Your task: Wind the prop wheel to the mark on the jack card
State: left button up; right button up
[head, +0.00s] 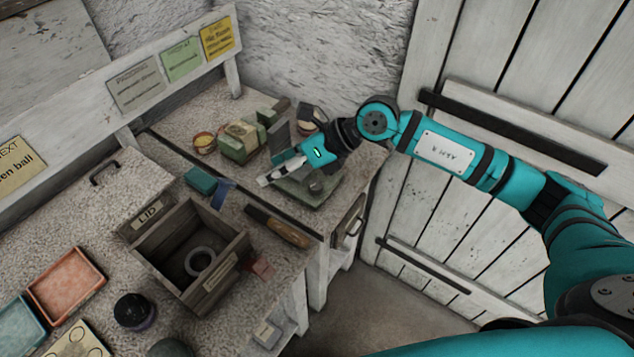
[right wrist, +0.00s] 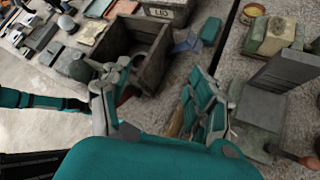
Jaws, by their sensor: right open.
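My right gripper (head: 272,174) reaches in from the right over the back bench and is open and empty. In the right wrist view my right gripper (right wrist: 160,105) shows its two fingers spread apart. I cannot tell for sure whether this is the prop wheel. Grey, green and yellow cards (head: 182,60) hang on the rail; their small writing is unreadable, so I cannot tell which is the jack card. My left gripper is not in view.
A wooden box (head: 228,262) holding a pale ring (head: 200,262) stands on the front bench. A wooden-handled tool (head: 280,228) lies beside it. Green blocks (head: 240,140) crowd the back bench. A plank door (head: 480,200) is at right; the floor gap below is clear.

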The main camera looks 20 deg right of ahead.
jog(key=w+d+f+h, duration=0.15)
jog(key=d+h, duration=0.25)
jog(key=d, duration=0.4)
jog(key=w+d+f+h, duration=0.1)
jog(key=w+d+h, duration=0.15)
jog(key=d, duration=0.45)
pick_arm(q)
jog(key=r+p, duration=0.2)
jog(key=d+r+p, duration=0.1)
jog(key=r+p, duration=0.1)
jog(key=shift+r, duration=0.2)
pick_arm(e)
send_near(317, 184)
jog(key=shift+n+h, duration=0.3)
jog(key=shift+h, duration=0.15)
jog(key=x, duration=0.9)
jog(key=shift+a+f, duration=0.1)
jog(key=shift+a, duration=0.35)
jog(key=c, duration=1.1)
jog(key=shift+c, duration=0.2)
pick_arm(q)
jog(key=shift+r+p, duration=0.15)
jog(key=shift+p, duration=0.2)
